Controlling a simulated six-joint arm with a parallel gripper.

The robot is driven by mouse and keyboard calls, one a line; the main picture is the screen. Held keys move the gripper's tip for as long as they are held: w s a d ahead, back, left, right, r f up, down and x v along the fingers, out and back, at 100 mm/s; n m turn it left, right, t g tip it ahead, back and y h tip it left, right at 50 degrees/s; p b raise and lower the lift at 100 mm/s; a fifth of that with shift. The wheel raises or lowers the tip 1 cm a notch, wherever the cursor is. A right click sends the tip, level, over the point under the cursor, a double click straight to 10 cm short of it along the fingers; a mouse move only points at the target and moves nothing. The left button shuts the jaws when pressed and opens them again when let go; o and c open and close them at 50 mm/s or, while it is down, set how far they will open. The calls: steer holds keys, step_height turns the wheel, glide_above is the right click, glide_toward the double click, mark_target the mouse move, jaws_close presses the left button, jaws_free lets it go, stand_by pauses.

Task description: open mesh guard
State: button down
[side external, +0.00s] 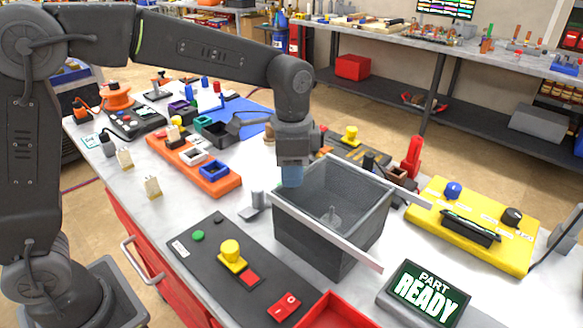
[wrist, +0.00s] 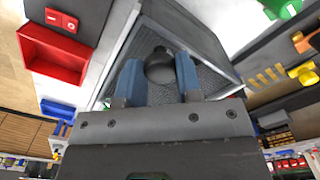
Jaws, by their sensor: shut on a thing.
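A dark grey open-looking box (side external: 305,242) with pale metal rails (side external: 335,237) along two top edges stands on the bench. The rails stick out past its near right side. A speckled mesh-like surface (wrist: 205,48) shows in the wrist view; I cannot tell how far the mesh guard covers the top. My gripper (side external: 291,177) points down at the box's far left corner. In the wrist view its blue fingers (wrist: 160,78) are shut on a dark rounded handle (wrist: 160,62), which the fingers hide in the side view.
A dark control panel (side external: 212,280) with a yellow knob lies in front left. A red tray (side external: 335,314) and a "PART READY" display (side external: 424,291) sit near the front. A yellow panel (side external: 420,228) is to the right. An orange block (side external: 217,184) lies left of my gripper.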

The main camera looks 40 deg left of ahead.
steer(key=d, duration=1.3)
steer(key=shift+d, duration=0.15)
steer(key=c, duration=0.8)
jaws_free()
step_height(320, 180, up, 14)
steer(key=shift+f, duration=0.1)
